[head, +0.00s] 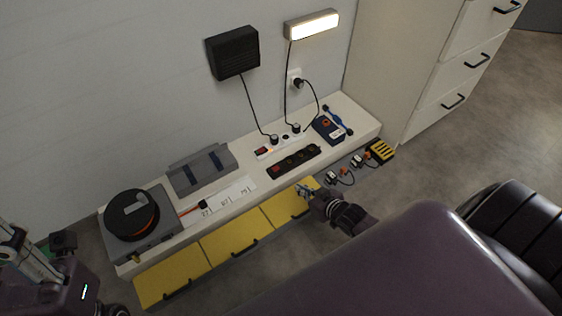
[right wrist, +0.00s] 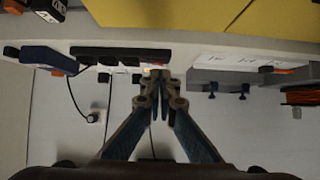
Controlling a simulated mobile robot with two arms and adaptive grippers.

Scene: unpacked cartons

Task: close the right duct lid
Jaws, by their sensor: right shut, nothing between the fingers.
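Three yellow panels with dark handles run along the front of the white bench; I take them for the duct lids. The right panel (head: 283,208) is partly covered by my right gripper (head: 303,189) in the head view. Whether this panel is fully down or raised I cannot tell. My right gripper is shut and empty, its tips by the panel's right part and the bench edge. In the right wrist view the shut fingertips (right wrist: 162,76) show before the bench, with yellow panels (right wrist: 285,18) above. My left arm is at the lower left; its finger opening is unclear.
On the bench (head: 348,108) stand a black power strip (head: 293,161), a blue box (head: 328,129), a grey case (head: 202,168) and an orange cable reel (head: 132,215). Small plugs (head: 334,176) and a yellow-black block (head: 380,151) lie right of the panels. A drawer cabinet (head: 440,75) stands right.

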